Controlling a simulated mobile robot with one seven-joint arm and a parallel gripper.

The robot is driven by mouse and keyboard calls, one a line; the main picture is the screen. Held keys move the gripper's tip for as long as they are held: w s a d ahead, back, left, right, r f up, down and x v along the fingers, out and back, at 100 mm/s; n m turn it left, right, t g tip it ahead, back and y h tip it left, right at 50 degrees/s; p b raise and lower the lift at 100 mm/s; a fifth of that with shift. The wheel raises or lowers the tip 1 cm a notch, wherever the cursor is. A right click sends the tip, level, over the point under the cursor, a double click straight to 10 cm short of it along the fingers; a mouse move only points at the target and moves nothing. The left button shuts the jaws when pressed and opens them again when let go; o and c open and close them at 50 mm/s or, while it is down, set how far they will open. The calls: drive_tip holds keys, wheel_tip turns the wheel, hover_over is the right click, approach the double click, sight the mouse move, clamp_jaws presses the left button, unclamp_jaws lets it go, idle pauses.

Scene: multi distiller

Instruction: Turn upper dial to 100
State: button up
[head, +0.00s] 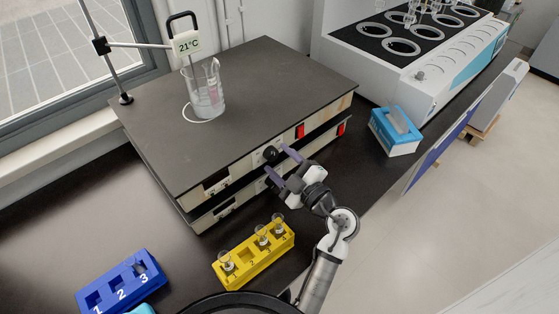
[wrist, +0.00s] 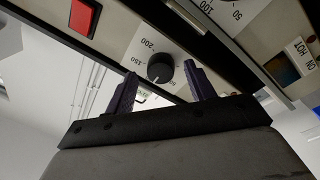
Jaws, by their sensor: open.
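The upper dial (head: 270,153) is a black round knob on the front of the upper hot plate (head: 240,105). It also shows in the wrist view (wrist: 160,68), on a pale panel with printed numbers; 150 and 200 are readable around it. My gripper (head: 281,164) is open in front of it. In the wrist view its two purple fingers (wrist: 161,74) stand on either side of the dial, with gaps to the knob. I cannot read the dial's pointer setting. In the head view the fingers hide the lower unit's dial.
A lower hot plate (head: 210,218) sits directly under the upper one. A beaker (head: 205,95) with a 21°C probe stands on top. A yellow rack (head: 252,262) with small flasks, a blue rack (head: 118,284) and a blue tissue box (head: 395,133) stand nearby.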

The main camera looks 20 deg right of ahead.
drive_tip(key=b+v, duration=0.3)
drive_tip(key=v, duration=1)
drive_tip(key=shift+s+f, duration=0.1)
drive_tip(key=shift+f, duration=0.05)
